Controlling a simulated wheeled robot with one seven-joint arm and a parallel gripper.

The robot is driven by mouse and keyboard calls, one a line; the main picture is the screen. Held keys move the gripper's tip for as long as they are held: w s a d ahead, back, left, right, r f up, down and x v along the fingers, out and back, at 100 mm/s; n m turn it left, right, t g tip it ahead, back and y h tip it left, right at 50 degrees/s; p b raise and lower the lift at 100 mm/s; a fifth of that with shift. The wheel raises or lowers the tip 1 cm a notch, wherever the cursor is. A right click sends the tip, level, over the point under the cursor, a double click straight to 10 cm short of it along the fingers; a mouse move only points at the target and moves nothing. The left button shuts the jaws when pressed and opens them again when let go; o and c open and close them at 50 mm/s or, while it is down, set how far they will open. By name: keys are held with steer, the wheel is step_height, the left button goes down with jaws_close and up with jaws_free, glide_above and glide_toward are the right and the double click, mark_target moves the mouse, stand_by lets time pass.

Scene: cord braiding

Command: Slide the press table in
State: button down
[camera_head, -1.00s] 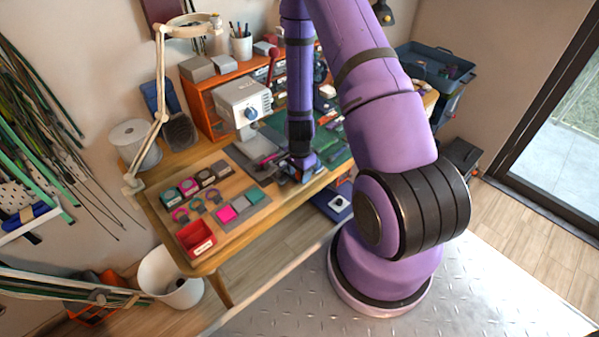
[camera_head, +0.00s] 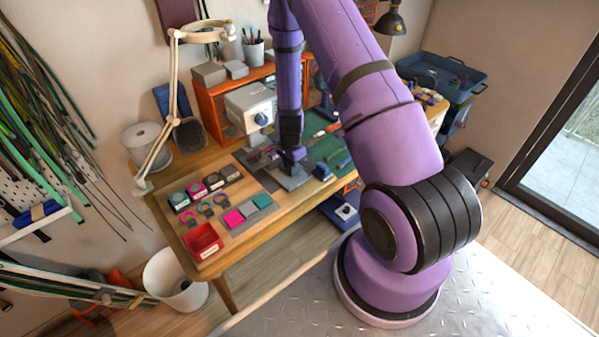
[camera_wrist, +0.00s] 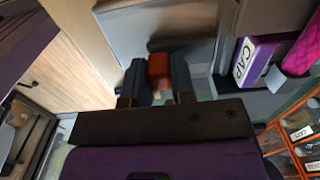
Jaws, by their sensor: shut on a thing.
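The press (camera_head: 250,106) is a pale grey machine with a blue dial, at the back of the workbench in the head view. A flat grey plate (camera_head: 296,179), which looks like the press table, lies low at the bench's front side by my gripper (camera_head: 291,163). In the wrist view my gripper (camera_wrist: 158,85) is shut on a small orange-red block (camera_wrist: 158,66), which looks like the table's handle. A light grey surface (camera_wrist: 160,25) lies just beyond the fingertips. My arm hides part of the press's right side, and the exact joint of handle and plate is unclear.
A red tray (camera_head: 203,242) and several small coloured blocks and rings lie on the bench's left part. A jointed lamp (camera_head: 165,120) stands behind them. A green mat (camera_head: 329,150) lies right of my gripper.

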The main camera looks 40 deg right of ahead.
steer(key=shift+w, duration=0.35)
steer(key=c, duration=1)
jaws_free()
steer(key=shift+o, duration=0.2)
steer(key=shift+r, duration=0.1)
step_height(320, 180, up, 11)
steer(key=shift+f, duration=0.2)
steer(key=shift+s, duration=0.1)
